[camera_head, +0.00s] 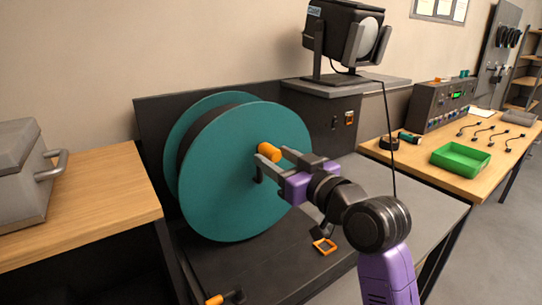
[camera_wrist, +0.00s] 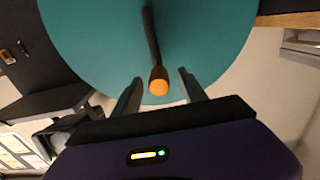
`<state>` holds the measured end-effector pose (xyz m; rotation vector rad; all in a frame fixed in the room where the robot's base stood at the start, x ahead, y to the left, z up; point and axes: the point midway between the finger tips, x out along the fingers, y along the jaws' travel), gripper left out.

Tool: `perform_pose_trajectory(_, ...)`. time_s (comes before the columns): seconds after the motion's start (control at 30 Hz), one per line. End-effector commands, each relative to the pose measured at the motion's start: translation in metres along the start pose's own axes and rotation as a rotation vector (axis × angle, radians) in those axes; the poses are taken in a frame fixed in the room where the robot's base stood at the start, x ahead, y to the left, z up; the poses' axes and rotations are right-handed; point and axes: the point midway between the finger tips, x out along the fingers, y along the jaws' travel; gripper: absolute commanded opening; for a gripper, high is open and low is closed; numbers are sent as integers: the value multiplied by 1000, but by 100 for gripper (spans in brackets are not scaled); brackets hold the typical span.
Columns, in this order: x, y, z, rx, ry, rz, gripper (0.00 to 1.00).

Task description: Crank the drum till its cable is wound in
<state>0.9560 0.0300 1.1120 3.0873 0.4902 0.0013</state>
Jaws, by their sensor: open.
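A large teal drum (camera_head: 222,195) stands upright on a dark bench in the head view, with black winding showing between its two discs. It fills much of the wrist view (camera_wrist: 95,40). A crank with a dark arm (camera_wrist: 150,35) and an orange knob (camera_head: 268,152) sticks out from its face. My gripper (camera_head: 270,157) is at the knob with its fingers apart. In the wrist view the orange knob (camera_wrist: 159,84) lies between the two open fingertips (camera_wrist: 160,85). I cannot tell whether either finger touches it. The cable's free end is not clearly visible.
A stage lamp (camera_head: 345,35) stands on a cabinet behind, its black cord hanging down. An orange square frame (camera_head: 324,246) and an orange-ended handle (camera_head: 215,299) are on the dark bench. A wooden table (camera_head: 75,205) with a grey case is left; another holds a green tray (camera_head: 460,158).

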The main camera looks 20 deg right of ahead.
Motion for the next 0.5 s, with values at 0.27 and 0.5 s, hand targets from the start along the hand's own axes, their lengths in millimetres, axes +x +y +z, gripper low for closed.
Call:
perform_pose_trajectory(0.27, -44, 0, 1, 0, -1, 1, 50)
perform_pose_trajectory(0.5, -55, 0, 1, 0, -1, -1, 50)
